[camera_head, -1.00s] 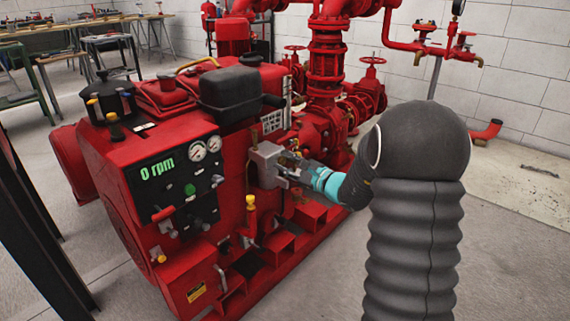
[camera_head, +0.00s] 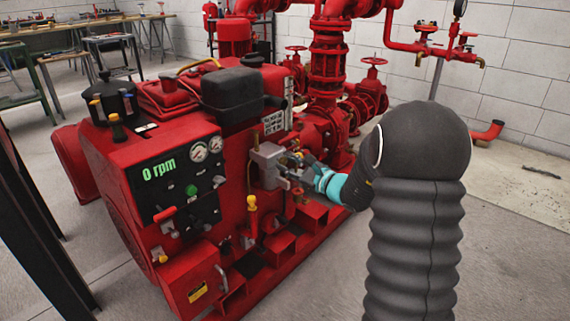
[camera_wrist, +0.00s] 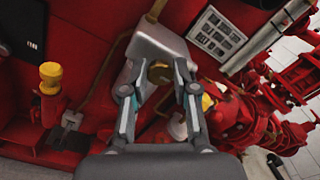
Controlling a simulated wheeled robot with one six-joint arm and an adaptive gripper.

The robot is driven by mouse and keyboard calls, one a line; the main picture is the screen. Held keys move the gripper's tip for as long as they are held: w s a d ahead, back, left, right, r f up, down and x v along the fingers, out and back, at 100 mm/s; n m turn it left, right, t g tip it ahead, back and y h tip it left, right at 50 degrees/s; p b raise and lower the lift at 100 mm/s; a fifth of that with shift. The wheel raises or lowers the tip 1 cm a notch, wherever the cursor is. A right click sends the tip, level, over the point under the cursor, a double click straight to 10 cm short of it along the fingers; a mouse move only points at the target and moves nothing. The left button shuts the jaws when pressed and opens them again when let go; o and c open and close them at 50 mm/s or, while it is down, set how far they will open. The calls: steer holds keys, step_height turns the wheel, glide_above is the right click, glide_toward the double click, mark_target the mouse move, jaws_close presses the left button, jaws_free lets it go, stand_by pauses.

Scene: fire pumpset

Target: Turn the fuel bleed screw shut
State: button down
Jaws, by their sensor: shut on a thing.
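The fuel bleed screw appears to be the round brass head (camera_wrist: 159,73) on the grey metal housing (camera_wrist: 158,44) in the wrist view. The housing also shows on the side of the red engine in the head view (camera_head: 266,164). My gripper (camera_wrist: 156,80) has one finger on each side of the brass head and is shut on it. The exact finger contact is hard to see. In the head view my gripper (camera_head: 290,174) reaches the housing from the right, and the screw is too small to make out there.
The red pumpset (camera_head: 140,225) carries a control panel (camera_head: 177,180) reading 0 rpm. A yellow-capped fitting (camera_wrist: 50,78) stands left of the housing in the wrist view. Red pipes and valves (camera_head: 327,70) rise behind. Open floor (camera_head: 490,240) lies to the right.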

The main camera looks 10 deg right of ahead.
steer(key=m+p, duration=0.1)
steer(key=m, duration=0.3)
steer(key=shift+f, duration=0.15)
steer(key=m+p, duration=0.3)
steer(key=m, duration=0.2)
steer(key=m+p, duration=0.3)
steer(key=m, duration=0.1)
steer(key=shift+m, duration=0.3)
steer(key=shift+f+m+p, duration=0.1)
steer(key=shift+m+p, duration=0.3)
steer(key=shift+m, duration=1.8)
